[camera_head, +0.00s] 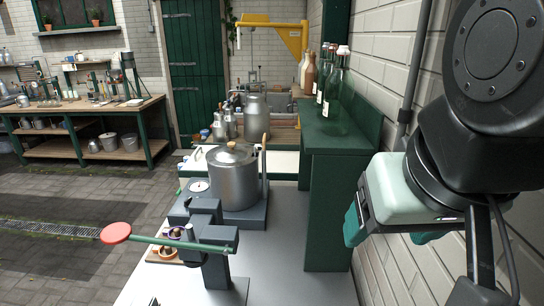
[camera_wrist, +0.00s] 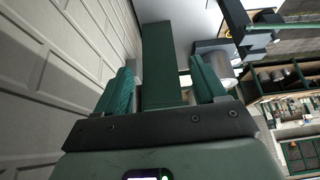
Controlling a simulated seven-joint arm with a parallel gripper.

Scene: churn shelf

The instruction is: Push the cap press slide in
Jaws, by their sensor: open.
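The cap press (camera_head: 210,262) is a dark grey post and head on the near end of the pale bench. Its slide (camera_head: 165,241) is a green rod through the head. A flat red knob (camera_head: 116,232) is on the rod's left end, well out from the head. The press shows partly in the wrist view (camera_wrist: 237,18), cut off by the top edge. My gripper (camera_head: 378,236) is at the right, beside the brick wall, apart from the press. In the wrist view its two teal fingers (camera_wrist: 163,85) are spread with nothing between them.
A lidded steel pot (camera_head: 234,180) stands on a grey base behind the press. A tall green shelf (camera_head: 328,200) with glass bottles (camera_head: 333,90) stands between the pot and the wall. A milk churn (camera_head: 255,115) stands farther back. Open paved floor lies left of the bench.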

